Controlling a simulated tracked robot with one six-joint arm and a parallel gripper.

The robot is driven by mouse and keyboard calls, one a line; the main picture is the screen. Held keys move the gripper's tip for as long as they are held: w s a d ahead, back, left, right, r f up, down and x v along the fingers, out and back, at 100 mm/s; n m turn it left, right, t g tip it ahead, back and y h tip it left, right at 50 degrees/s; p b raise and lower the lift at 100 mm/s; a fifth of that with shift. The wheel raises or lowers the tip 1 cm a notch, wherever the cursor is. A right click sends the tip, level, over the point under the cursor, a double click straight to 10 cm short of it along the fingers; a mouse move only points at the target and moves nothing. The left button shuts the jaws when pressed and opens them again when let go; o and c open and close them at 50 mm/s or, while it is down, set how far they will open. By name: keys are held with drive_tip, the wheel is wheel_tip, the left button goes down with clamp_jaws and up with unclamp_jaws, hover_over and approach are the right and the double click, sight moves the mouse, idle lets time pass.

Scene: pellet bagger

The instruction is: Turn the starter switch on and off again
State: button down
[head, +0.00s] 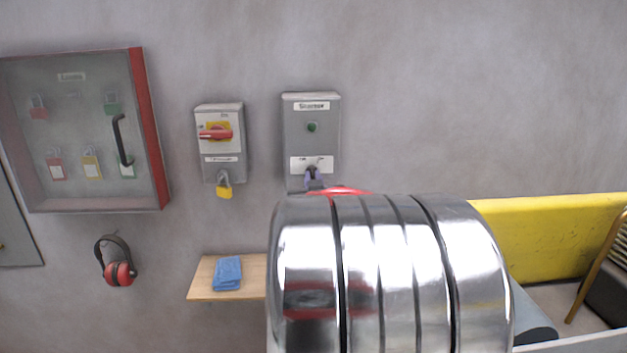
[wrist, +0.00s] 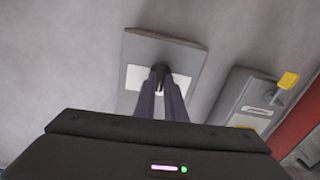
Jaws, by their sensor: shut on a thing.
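The starter box (head: 311,110) is a grey wall box labelled "Starter", with a dark green round button or lamp (head: 312,127) and a white label plate low on its front. It also shows in the wrist view (wrist: 180,52), turned upside down. The starter switch (wrist: 158,66) is a small dark knob on the white plate, mostly hidden by my fingers. My gripper (wrist: 161,78) is shut on the switch, its two purple-grey fingers on either side. In the head view my gripper (head: 313,175) shows only as fingertips above my arm. The switch's exact angle is unclear.
An isolator box (head: 222,148) with a red handle and a hanging yellow padlock (head: 224,189) is left of the starter. A padlock cabinet (head: 80,130), red ear defenders (head: 117,264) and a wooden shelf (head: 200,284) with a blue cloth (head: 228,273) are further around. A yellow panel (head: 545,235) is right.

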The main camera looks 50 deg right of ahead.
drive_tip(key=m, duration=0.6)
drive_tip(key=shift+f+m, duration=0.15)
drive_tip(key=shift+m, duration=0.25)
drive_tip(key=c, duration=1.8)
unclamp_jaws()
drive_tip(key=shift+s, duration=0.1)
